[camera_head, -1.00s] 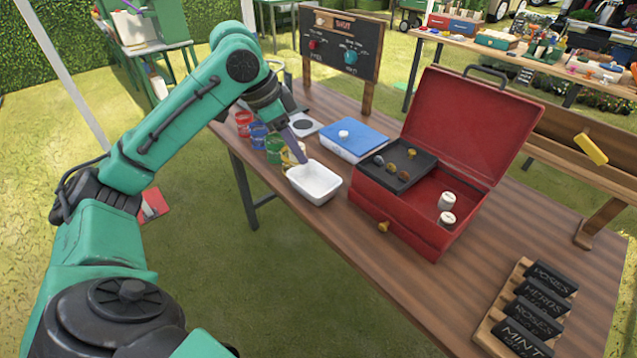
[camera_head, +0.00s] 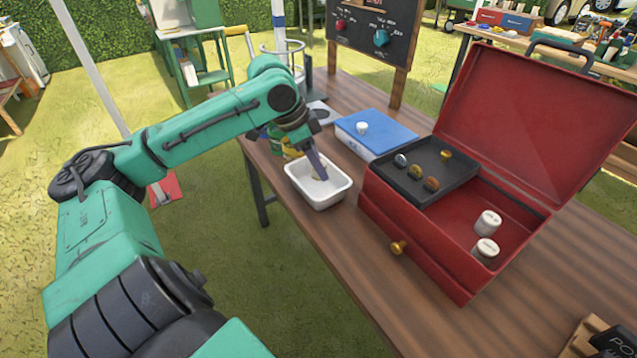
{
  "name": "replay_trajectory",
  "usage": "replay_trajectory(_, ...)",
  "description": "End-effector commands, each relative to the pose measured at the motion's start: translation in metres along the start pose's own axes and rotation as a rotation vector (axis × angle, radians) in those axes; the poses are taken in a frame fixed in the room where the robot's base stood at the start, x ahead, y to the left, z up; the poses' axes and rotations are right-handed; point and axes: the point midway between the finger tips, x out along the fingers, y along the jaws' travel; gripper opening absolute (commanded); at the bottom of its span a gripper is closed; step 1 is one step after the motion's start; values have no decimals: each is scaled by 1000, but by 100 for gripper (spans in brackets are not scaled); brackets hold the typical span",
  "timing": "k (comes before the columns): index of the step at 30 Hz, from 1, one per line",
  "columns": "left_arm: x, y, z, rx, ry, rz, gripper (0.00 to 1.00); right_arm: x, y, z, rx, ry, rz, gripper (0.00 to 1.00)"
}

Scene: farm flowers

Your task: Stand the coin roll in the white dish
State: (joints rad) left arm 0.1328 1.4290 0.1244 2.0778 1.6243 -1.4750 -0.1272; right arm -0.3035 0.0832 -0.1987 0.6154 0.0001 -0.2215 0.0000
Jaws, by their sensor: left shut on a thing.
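The white dish (camera_head: 323,203) is a shallow rectangular tub on the wooden table, near its left edge. My left gripper (camera_head: 321,175) points down into the dish from above. It is shut on a small pale thing at its fingertips, which I take to be the coin roll; the fingers and the dish hide most of it, so I cannot tell whether it touches the dish floor. Two white cylinders, (camera_head: 488,222) and (camera_head: 486,250), stand in the open red box. My right gripper is not in view.
The open red box (camera_head: 420,240) stands right of the dish, with a black coin tray (camera_head: 440,185) and a brass knob (camera_head: 398,248). A blue-lidded box (camera_head: 375,133) is behind the dish. Colored jars stand left of it, partly hidden by my arm.

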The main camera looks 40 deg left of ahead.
Motion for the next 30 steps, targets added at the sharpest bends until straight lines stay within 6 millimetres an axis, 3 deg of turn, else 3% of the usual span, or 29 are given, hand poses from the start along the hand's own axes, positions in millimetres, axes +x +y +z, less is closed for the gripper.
replay_trajectory(6, 35, 0, 15, -1, 0, 1, 0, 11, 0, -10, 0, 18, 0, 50)
replay_trajectory(15, 37, 0, 15, 0, 2, -3, 0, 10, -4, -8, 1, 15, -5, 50)
replay_trajectory(16, 37, 0, 16, 0, 1, -2, 53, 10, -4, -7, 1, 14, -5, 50)
replay_trajectory(18, 37, 0, 16, 0, 1, -2, 71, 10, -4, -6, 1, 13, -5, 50)
replay_trajectory(26, 37, 0, 15, 0, 1, -2, 71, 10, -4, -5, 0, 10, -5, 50)
replay_trajectory(30, 26, -1, 14, -1, 3, -3, 71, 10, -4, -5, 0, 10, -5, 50)
